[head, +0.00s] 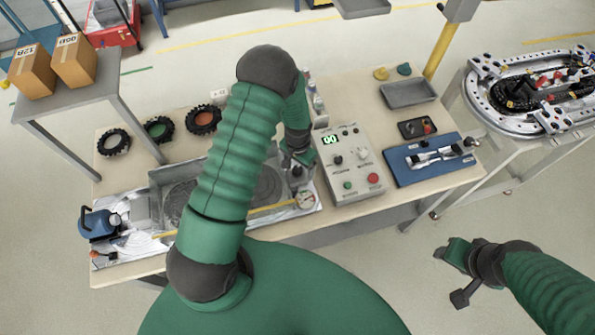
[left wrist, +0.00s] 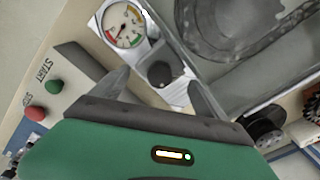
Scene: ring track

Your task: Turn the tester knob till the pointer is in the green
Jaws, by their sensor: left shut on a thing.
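The tester has a white round gauge (head: 305,200), which shows larger in the left wrist view (left wrist: 123,25). Its dial carries coloured bands; the thin pointer is too small to read surely against them. A dark round knob (left wrist: 160,74) sits beside the gauge, between the two fingers of my left gripper (left wrist: 158,88). The left gripper (head: 298,162) reaches down over the tester and is shut on the knob. The knob is mostly hidden in the head view. My right gripper (head: 457,275) is apart from the table at the lower right, its fingers spread and empty.
Right of the tester stands a grey control box (head: 348,165) with green and red buttons. A clear tank (head: 160,190) with a dark ring lies left of the knob. A blue tray (head: 432,160), a blue tool (head: 98,224) and several tyres share the table.

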